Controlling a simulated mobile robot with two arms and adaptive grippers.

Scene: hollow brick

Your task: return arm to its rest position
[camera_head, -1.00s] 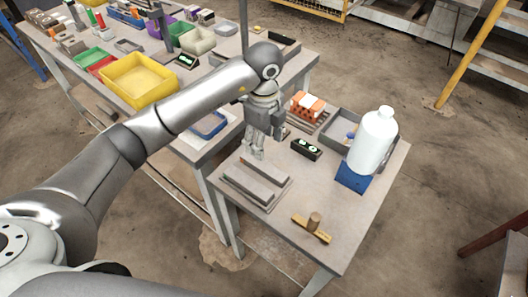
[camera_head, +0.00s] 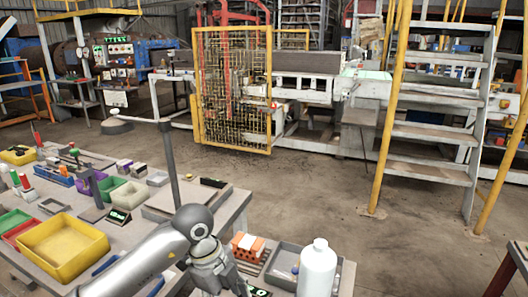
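My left arm comes in from the lower left and bends down at its wrist over the front workbench. My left gripper (camera_head: 218,278) points down at the bottom edge of the view, left of and nearer than the orange hollow brick (camera_head: 248,242). Its fingertips are too small and cut off to tell whether they are open or shut. The brick sits on a rack on the bench, apart from the gripper. My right gripper is not in view.
A white bottle (camera_head: 317,270) stands right of the brick, by a grey tray (camera_head: 284,262). Yellow (camera_head: 62,247) and green bins fill the left bench. A thin pole (camera_head: 168,150) rises behind my wrist. Open floor lies beyond, before yellow-railed stairs (camera_head: 430,140).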

